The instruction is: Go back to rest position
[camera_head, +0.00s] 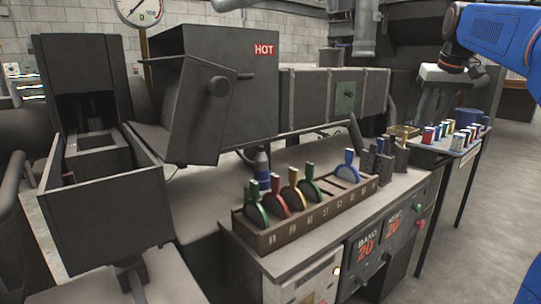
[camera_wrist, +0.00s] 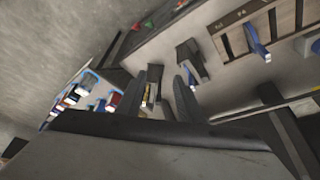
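My gripper (camera_head: 433,118) is at the right of the head view, on the end of my blue arm, fingers pointing down. It hangs at the left side of a small stand with coloured pieces. In the wrist view my gripper (camera_wrist: 170,90) has its two dark fingers apart, with nothing seen held between them. A brass-coloured box (camera_head: 404,131) lies below and left of it on the bench end. How far the fingertips are above things is hard to tell.
A wooden rack (camera_head: 290,232) with several coloured round-bladed tools stands on the bench. A dark box marked HOT (camera_head: 235,95) is behind. Floor at the right (camera_head: 500,220) is clear.

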